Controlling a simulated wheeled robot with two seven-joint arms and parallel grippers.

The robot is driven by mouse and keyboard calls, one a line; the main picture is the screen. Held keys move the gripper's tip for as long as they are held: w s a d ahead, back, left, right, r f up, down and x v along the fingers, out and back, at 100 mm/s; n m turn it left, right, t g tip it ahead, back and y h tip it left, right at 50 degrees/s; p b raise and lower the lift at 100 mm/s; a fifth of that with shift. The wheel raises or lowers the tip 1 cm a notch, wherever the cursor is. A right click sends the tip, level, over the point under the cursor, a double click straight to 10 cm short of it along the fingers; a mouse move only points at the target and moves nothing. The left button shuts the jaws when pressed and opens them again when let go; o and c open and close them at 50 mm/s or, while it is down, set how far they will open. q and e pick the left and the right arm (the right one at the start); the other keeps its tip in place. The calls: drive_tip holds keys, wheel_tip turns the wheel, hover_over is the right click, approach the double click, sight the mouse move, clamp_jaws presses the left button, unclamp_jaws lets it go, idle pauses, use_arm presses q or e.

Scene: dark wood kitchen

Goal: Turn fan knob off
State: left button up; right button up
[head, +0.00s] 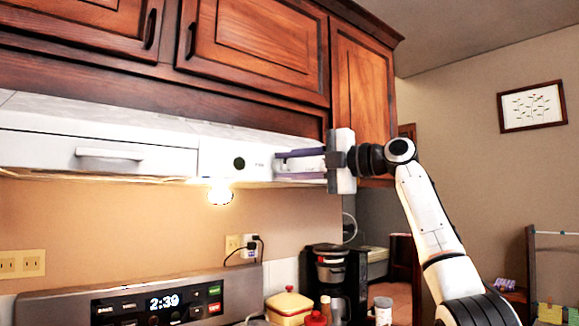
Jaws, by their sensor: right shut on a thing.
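The white range hood (222,168) runs under the wood cabinets, with a round black dial (239,163) on its front and a small dark label to the right of it, too small to read for sure. My right gripper (279,163) reaches in from the right with its fingers against the hood front, just right of the label. Its jaws are shut on a knob there, which the fingers hide; I take it as the fan knob. Its turned position cannot be seen. My left gripper is not in view.
Wood cabinets (255,45) hang close above my right gripper. A lit bulb (220,192) glows under the hood. Below are the stove panel (200,292), a yellow canister (288,305) and a coffee maker (331,268).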

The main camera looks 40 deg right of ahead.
drive_tip(key=o, duration=1.1)
drive_tip(key=shift+c, duration=0.2)
drive_tip(key=b+v, duration=0.2)
drive_tip(key=v, duration=0.8)
drive_tip(key=shift+s, duration=0.2)
